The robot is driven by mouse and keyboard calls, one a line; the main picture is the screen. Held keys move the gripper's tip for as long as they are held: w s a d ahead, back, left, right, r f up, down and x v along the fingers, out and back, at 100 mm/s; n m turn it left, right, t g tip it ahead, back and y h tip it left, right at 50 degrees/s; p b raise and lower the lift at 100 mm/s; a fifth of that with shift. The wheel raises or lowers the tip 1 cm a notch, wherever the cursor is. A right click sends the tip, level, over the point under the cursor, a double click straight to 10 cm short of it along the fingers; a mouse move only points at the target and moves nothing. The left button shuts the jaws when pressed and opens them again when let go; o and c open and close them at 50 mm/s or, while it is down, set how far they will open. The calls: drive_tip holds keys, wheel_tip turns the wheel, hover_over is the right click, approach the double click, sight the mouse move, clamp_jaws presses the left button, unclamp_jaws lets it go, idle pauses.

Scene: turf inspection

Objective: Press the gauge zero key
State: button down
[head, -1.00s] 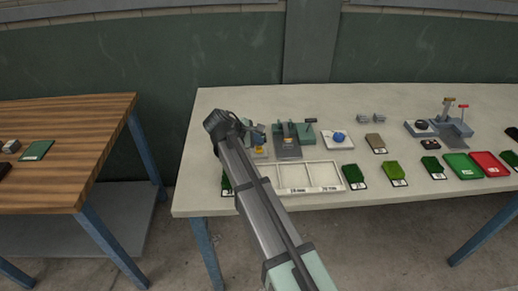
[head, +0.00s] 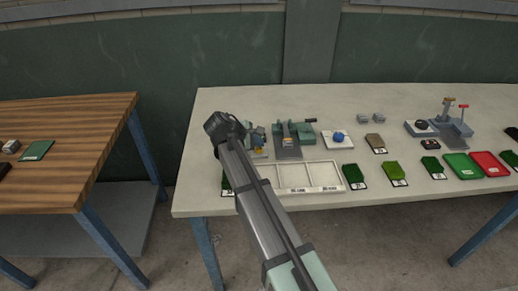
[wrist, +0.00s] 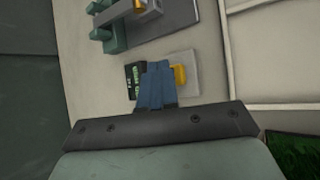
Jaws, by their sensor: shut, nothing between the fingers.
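The gauge is a small grey block (wrist: 192,62) with a black display (wrist: 135,80) bearing green lettering and a yellow key (wrist: 180,75). My gripper (wrist: 157,72) is shut and empty, its blue fingertips over the gauge between display and key in the wrist view. They cover the middle of the gauge and lie just left of the key. I cannot tell whether they touch the key. In the head view the gauge (head: 258,152) is partly hidden beside my wrist, and my arm covers part of it.
A green and grey device (head: 289,149) stands right of the gauge. A white divided tray (head: 308,190) lies in front. A blue ball (head: 339,137) on a white plate and several turf samples (head: 354,175) sit further right. A wooden table (head: 70,130) stands at left.

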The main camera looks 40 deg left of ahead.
sight(257, 150)
drive_tip(key=shift+f, duration=0.5)
idle(0.7)
drive_tip(key=shift+r, duration=0.95)
drive_tip(key=shift+r, duration=0.1)
drive_tip(key=shift+r, duration=2.4)
